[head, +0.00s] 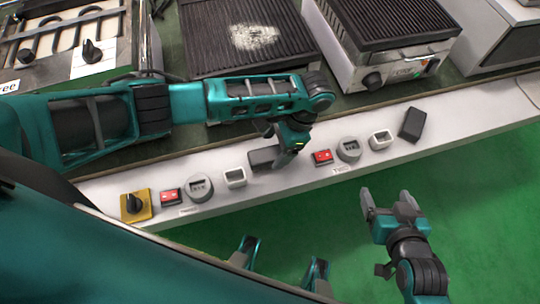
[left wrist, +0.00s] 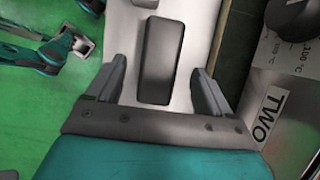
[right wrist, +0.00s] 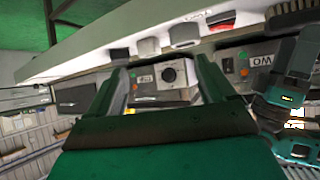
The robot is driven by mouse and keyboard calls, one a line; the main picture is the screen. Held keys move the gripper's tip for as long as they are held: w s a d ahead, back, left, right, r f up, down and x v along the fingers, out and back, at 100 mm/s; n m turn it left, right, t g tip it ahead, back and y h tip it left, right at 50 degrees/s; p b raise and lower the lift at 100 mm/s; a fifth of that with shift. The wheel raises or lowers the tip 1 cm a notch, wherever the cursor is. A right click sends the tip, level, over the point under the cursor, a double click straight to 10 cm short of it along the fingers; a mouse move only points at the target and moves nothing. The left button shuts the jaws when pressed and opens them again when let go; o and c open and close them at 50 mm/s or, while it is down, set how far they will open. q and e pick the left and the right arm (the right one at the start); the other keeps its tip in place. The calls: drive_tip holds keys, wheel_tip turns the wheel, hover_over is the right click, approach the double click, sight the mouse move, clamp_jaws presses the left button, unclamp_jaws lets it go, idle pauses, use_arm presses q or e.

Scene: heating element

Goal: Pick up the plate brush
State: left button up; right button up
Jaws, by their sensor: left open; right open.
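The plate brush (head: 262,158) looks like a dark, rounded block lying on the white ledge in the head view. In the left wrist view the brush (left wrist: 162,50) lies between the two fingers, with a gap on each side. My left gripper (head: 281,148) is open above it and partly hides it in the head view. In the right wrist view, dark bristles of a brush (right wrist: 292,14) show at the upper right, near my left gripper. My right gripper (head: 390,203) is open and empty over the green floor, in front of the ledge.
A second dark block (head: 412,124) lies farther right on the ledge (head: 225,200). Red switches (head: 322,156), grey round fittings (head: 348,149), white sockets (head: 380,140) and a yellow knob plate (head: 136,205) line it. Ribbed grills (head: 395,22) stand behind.

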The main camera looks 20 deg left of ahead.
sight(271, 153)
use_arm(q)
drive_tip(key=x, duration=0.3)
drive_tip(key=shift+b, duration=0.3)
drive_tip(key=shift+a+f, duration=0.1)
drive_tip(key=shift+f, duration=0.1)
drive_tip(key=shift+s+f, duration=0.1)
use_arm(e)
drive_tip(key=shift+w+a+r, duration=0.1)
drive_tip(key=shift+w+a, duration=0.05)
drive_tip(key=shift+w, duration=0.1)
use_arm(q)
drive_tip(key=shift+f, duration=0.2)
drive_tip(key=shift+c, duration=0.5)
drive_tip(key=c, duration=1.1)
drive_tip(key=shift+r, duration=0.1)
